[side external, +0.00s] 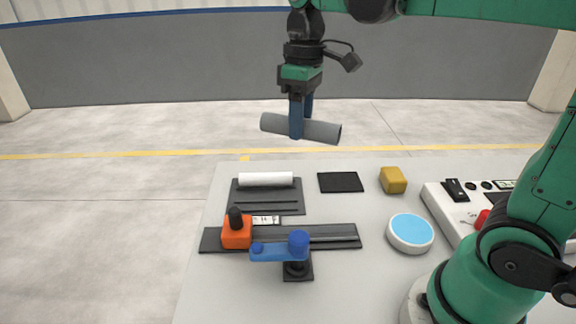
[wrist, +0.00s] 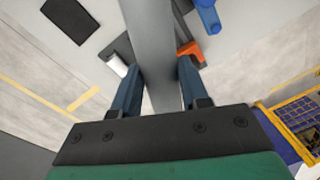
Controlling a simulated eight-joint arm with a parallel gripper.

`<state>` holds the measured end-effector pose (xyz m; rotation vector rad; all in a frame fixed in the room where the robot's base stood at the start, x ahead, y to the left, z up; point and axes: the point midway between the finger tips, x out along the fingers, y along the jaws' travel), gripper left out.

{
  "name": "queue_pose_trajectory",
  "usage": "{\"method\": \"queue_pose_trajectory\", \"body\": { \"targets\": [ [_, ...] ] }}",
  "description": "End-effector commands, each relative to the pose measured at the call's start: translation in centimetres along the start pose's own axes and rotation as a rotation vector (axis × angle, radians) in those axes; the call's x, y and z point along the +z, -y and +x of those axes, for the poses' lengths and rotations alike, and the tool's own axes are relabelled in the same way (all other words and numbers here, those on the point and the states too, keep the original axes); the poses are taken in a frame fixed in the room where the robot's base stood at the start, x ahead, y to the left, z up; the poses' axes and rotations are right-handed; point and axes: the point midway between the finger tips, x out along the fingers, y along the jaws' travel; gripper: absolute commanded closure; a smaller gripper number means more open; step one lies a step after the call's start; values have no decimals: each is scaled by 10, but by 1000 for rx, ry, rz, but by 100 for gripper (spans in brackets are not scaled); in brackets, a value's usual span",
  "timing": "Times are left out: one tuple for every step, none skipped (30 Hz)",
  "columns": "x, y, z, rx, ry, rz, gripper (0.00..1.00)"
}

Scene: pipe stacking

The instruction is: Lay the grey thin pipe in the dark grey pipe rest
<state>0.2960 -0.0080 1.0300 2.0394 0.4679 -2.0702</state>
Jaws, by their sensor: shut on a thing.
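The grey pipe (side external: 322,131) is held high above the far side of the table, lying nearly level with its right end a little lower in the side view. My gripper (side external: 301,126) is shut on it near its middle. In the wrist view the grey pipe (wrist: 150,45) runs between the two fingers of my gripper (wrist: 158,85) and hides much of the table. The dark grey pipe rest (side external: 267,208) lies flat at the table's back left, below the pipe and apart from it. A white pipe (side external: 266,179) lies along its back edge.
An orange block with a black knob (side external: 236,232) sits on a dark rail (side external: 335,236). A blue clamp (side external: 280,250) stands in front. A black mat (side external: 340,182), yellow block (side external: 393,180), blue-topped disc (side external: 410,232) and control panel (side external: 460,205) are to the right.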

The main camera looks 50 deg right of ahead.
Motion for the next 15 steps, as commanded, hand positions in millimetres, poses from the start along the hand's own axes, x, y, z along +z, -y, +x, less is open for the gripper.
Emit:
{"method": "queue_pose_trajectory", "body": {
  "targets": [
    [9,2,-5,-18,8,-70,100],
    [14,3,-8,-29,12,-119,100],
    [20,5,-11,-43,20,-179,100],
    [24,7,-14,-53,25,-223,100],
    [28,8,-16,-62,30,-261,100],
    [32,10,-18,-73,38,-308,100],
    [35,11,-19,-79,42,-337,100],
    [37,12,-20,-84,46,-361,100],
    [40,12,-20,-90,51,-387,100],
    [41,13,-19,-93,54,-401,100],
    [42,13,-17,-95,55,-411,100],
    [42,12,-12,-96,56,-419,100],
    [42,12,-7,-97,57,-421,100],
    [42,12,-1,-97,57,-422,100],
    [43,11,8,-97,57,-422,100]
  ]
}}
